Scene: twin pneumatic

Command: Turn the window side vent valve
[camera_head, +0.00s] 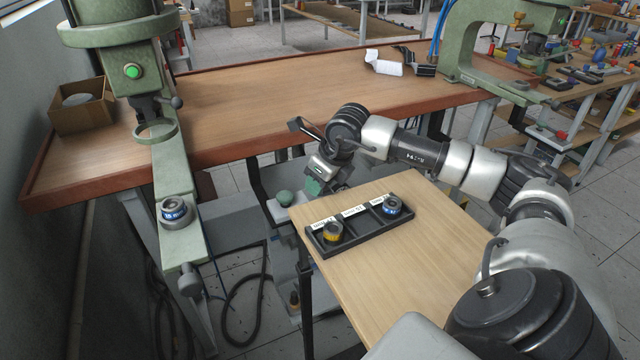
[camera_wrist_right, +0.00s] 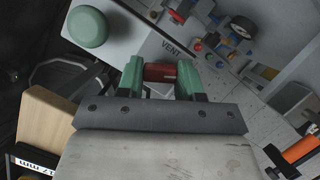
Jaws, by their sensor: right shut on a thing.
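The vent valve's red handle (camera_wrist_right: 160,72) shows in the right wrist view, beside the lettering VENT on a pale panel (camera_wrist_right: 130,40). My right gripper (camera_wrist_right: 160,80) has its two green fingers on either side of the handle and is shut on it. In the head view my right gripper (camera_head: 315,186) reaches down just beyond the small wooden table. There the valve is hidden behind the gripper and wrist. My left gripper is not in view.
A green mushroom button (camera_head: 285,198) stands left of my right gripper. A black tray (camera_head: 350,238) with labelled compartments holds two round parts on the small wooden table (camera_head: 400,290). Green presses (camera_head: 130,72) flank the long wooden bench (camera_head: 250,100).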

